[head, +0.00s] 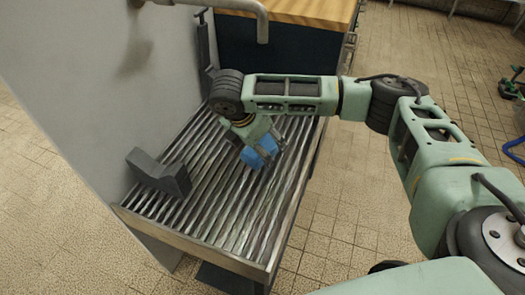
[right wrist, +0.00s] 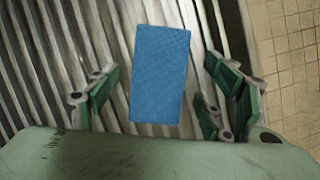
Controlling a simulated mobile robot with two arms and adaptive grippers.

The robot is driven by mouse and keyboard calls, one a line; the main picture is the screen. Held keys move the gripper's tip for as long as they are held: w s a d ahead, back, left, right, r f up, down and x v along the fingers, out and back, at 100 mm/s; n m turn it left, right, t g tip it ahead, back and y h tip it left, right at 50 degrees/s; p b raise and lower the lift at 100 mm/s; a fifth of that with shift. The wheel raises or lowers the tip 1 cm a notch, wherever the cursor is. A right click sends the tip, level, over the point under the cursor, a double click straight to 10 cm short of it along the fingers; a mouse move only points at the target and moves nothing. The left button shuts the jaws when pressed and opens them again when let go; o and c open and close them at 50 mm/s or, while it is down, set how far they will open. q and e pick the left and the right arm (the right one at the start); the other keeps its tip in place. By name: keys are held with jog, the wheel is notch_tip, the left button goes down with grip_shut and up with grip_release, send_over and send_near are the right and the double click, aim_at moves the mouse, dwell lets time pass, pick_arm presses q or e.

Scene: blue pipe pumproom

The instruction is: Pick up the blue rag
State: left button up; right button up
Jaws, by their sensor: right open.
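The blue rag (head: 259,151) lies on a ribbed metal rack, partly hidden by my right gripper in the head view. In the right wrist view the rag (right wrist: 160,74) is a flat blue rectangle. My right gripper (head: 262,138) is over the rag, pointing down at it. In the right wrist view its green fingers (right wrist: 165,100) are spread, one side to the left of the rag and the other to the right, with gaps between. Nothing is between them in a grip. My left gripper is not in view.
The slatted rack (head: 222,205) has a raised front rim. A dark grey angled block (head: 160,173) stands at its left side, by a grey wall panel (head: 90,80). A pipe (head: 240,8) hangs above the rack's far end. A wood-topped cabinet (head: 285,35) stands behind. Tiled floor is open to the right.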

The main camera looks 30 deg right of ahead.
jog(key=c, duration=1.3)
jog(key=shift+r, duration=0.1)
